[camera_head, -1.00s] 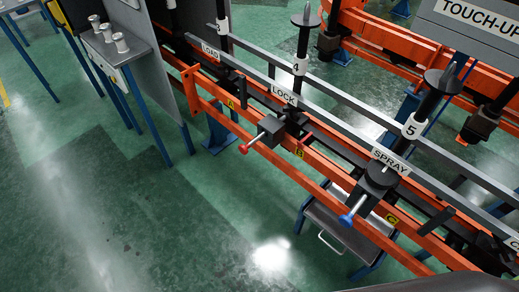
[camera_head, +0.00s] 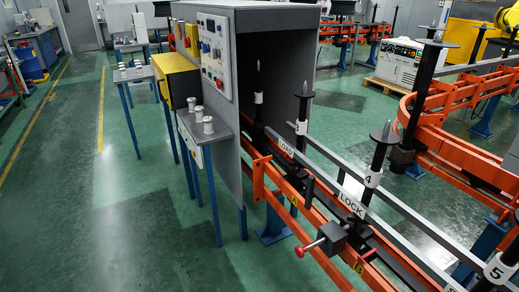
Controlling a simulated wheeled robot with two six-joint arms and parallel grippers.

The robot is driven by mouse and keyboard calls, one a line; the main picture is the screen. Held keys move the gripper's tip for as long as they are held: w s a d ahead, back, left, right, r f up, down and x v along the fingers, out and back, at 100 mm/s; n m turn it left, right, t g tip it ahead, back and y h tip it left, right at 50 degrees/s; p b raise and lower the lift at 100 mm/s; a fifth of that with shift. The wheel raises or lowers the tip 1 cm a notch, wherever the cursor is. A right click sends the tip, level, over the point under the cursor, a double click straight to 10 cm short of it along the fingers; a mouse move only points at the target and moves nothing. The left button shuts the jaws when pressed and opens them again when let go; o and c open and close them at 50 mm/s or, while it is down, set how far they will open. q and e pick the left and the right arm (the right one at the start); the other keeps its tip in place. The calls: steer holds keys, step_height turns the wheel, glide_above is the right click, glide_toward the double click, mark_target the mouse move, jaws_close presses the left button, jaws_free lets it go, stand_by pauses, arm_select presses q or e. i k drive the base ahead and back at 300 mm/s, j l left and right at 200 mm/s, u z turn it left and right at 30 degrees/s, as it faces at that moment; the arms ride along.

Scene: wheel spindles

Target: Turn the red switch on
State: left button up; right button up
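A control panel (camera_head: 214,53) with several small knobs and buttons is on the side of a tall grey booth (camera_head: 240,130) in the upper middle. Some of its controls look blue and some red, with a red one low on the panel (camera_head: 219,84). They are too small to tell which is the red switch or how it is set. A lever with a red knob (camera_head: 300,252) sticks out from the orange rail near the LOCK label. Neither of my grippers is in view.
Small tables with white cylinders (camera_head: 207,124) and a yellow-topped box (camera_head: 176,80) stand left of the booth. The orange rail (camera_head: 330,268) with black spindles runs to the lower right. Green floor (camera_head: 90,220) is open at the left.

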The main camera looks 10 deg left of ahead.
mark_target(187, 41)
steer(key=i+j+z, duration=0.1)
steer(key=i+j, duration=0.3)
steer(key=i+j+z, duration=0.15)
steer(key=i+j, duration=0.25)
steer(key=i+j+z, duration=0.1)
steer(key=i+j, duration=0.25)
steer(key=j, duration=0.25)
